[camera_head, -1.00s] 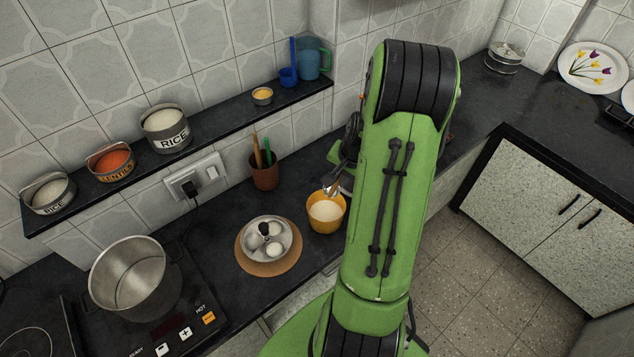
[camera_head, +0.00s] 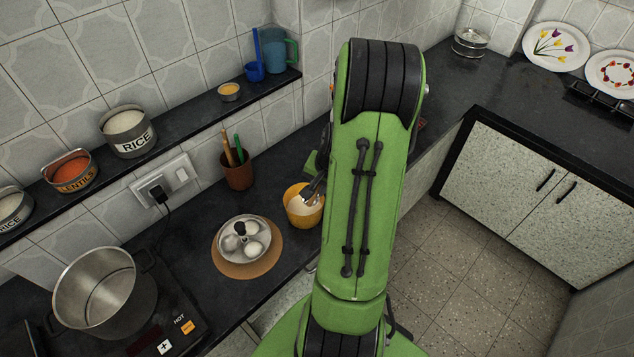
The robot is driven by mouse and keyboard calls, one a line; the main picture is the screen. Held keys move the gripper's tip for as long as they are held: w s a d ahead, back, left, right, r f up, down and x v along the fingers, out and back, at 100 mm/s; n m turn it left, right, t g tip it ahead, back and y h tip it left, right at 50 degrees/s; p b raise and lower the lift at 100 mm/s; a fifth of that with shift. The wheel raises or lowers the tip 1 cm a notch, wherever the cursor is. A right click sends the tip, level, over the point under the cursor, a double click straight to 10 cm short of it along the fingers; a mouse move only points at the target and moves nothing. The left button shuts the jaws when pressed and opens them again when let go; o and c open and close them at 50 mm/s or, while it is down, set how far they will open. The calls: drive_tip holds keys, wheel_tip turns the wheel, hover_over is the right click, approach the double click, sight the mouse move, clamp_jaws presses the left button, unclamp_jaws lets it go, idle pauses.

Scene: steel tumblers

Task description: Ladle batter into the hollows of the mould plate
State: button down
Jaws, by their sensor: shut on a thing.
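The mould plate (camera_head: 237,258) is a round steel plate with a dark central knob. At least two of its hollows look whitish; I cannot tell how full each is. It rests on a round brown mat (camera_head: 234,273) on the counter. A yellow bowl (camera_head: 305,221) of pale batter (camera_head: 299,208) stands to its right. My gripper (camera_head: 314,184) is at the bowl's upper right, partly hidden by my green arm. It is shut on a ladle (camera_head: 308,198), whose metal lower part is over or in the batter; the exact depth is unclear.
A steel pot (camera_head: 95,290) stands on the hob at lower left. A brown cup of utensils (camera_head: 238,175) stands behind the mould plate. The shelf (camera_head: 190,108) above holds tins, a small bowl (camera_head: 229,92), a blue cup and a teal mug (camera_head: 280,52). Counter between plate and bowl is clear.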

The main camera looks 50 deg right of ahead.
drive_tip(key=shift+b+x, duration=3.55)
drive_tip(key=shift+x, duration=1.15)
drive_tip(key=shift+r, duration=0.15)
drive_tip(key=shift+p+v, duration=3.55)
drive_tip(key=shift+v, duration=1.65)
wheel_tip(320, 180, up, 5)
drive_tip(key=p, duration=0.4)
hover_over(312, 203)
drive_tip(key=s, duration=0.3)
drive_tip(key=shift+a+r, duration=0.1)
drive_tip(key=shift+a, duration=0.2)
drive_tip(key=shift+w, duration=0.1)
